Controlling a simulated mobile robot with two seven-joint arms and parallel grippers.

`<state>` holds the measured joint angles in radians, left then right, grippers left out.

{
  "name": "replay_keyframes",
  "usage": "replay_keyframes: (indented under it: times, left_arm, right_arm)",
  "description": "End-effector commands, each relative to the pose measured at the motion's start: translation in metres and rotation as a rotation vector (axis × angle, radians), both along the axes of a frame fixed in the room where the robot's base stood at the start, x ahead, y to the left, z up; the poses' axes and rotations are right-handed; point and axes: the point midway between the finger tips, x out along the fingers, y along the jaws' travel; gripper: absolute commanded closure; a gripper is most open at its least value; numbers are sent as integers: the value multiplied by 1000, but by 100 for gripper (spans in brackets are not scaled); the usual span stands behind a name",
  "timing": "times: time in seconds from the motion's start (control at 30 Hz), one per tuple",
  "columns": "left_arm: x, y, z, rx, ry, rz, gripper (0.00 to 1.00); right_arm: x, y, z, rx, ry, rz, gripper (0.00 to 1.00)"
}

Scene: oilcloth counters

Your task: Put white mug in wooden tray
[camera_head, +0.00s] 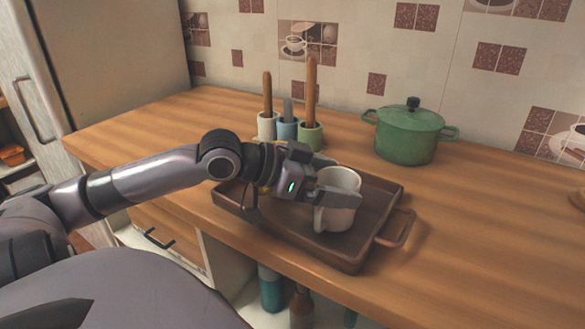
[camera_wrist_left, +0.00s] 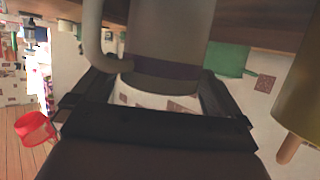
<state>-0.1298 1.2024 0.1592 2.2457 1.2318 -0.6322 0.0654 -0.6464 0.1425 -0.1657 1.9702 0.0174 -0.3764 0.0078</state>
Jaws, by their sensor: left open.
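The white mug (camera_head: 337,217) stands upright inside the brown wooden tray (camera_head: 382,222), toward its right part. My left gripper (camera_head: 341,183) is open at the mug, with one finger on its near side and the other toward its far side. In the left wrist view the mug (camera_wrist_left: 168,45) looks grey and fills the top middle, between the spread fingers (camera_wrist_left: 155,92). Whether the fingers touch the mug I cannot tell. My left forearm and wrist hide the tray's left part. My right gripper is not in view.
A green lidded pot (camera_head: 407,135) stands behind the tray to the right. Three small cups with upright utensils (camera_head: 310,135) stand behind my left wrist. Something yellow (camera_head: 264,190) shows partly behind my wrist at the tray.

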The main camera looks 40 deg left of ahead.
Motion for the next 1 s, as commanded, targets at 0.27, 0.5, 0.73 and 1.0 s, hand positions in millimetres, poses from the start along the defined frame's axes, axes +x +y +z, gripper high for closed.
replay_keyframes:
  times: [0.27,0.5,0.73,1.0]
  left_arm:
    - [-14,8,5,0,3,-1,0]
    - [-29,17,15,-5,0,1,0]
    - [-49,30,25,-3,0,2,0]
    - [-76,46,38,-1,-1,1,0]
  right_arm:
    - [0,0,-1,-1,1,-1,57]
    - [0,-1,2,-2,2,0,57]
    - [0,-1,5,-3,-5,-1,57]
    - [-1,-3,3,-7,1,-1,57]
